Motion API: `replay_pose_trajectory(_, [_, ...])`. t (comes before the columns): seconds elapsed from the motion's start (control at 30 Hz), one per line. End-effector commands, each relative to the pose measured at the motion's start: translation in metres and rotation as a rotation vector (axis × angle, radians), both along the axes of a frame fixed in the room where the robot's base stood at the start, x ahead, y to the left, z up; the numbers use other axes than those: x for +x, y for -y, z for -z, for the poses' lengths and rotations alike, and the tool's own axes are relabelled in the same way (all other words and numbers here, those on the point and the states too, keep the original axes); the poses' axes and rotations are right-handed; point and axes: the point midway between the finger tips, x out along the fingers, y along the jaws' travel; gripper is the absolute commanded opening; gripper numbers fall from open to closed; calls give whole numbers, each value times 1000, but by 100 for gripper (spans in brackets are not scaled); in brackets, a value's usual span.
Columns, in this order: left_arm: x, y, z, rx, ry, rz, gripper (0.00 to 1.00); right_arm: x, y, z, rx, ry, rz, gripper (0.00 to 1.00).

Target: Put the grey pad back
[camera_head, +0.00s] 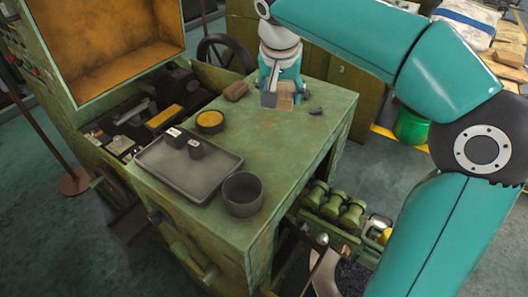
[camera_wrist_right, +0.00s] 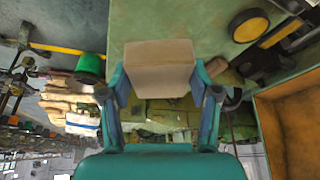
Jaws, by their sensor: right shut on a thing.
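My right gripper (camera_head: 283,92) points down at the far part of the green machine top (camera_head: 285,140). It is shut on a pale tan-grey block (camera_head: 286,103), which also shows between the two teal fingers in the right wrist view (camera_wrist_right: 158,68). I cannot tell for sure that this block is the grey pad, or whether it touches the top. A small dark grey piece (camera_head: 316,111) lies just right of the gripper. A brown lump (camera_head: 235,91) lies to its left. My left gripper is not in view.
A grey tray (camera_head: 205,180) with two dark labelled blocks (camera_head: 185,142) stands at the front left of the top. A dark cup (camera_head: 242,194) and a round yellow-topped tin (camera_head: 210,121) stand beside it. The right middle of the top is clear. An open orange-lined box (camera_head: 115,40) rises at left.

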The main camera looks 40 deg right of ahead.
Motion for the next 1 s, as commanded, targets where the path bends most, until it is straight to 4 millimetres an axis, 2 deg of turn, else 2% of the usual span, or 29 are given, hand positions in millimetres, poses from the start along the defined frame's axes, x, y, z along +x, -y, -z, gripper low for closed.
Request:
replay_pose_trajectory(0.17, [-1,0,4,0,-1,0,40,0,0,27,0,-5,0,24])
replay_pose_trajectory(0.5, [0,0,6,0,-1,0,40,3,-4,115,1,-8,-11,24])
replay_pose_trajectory(0.6, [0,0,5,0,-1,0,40,4,-4,136,1,-7,-11,24])
replay_pose_trajectory(0.7, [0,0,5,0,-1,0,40,4,-4,149,0,-5,-12,24])
replay_pose_trajectory(0.87, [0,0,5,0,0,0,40,5,-5,159,-1,-4,-13,24])
replay_pose_trajectory(1.0, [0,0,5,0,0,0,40,5,-5,177,1,-6,-15,24])
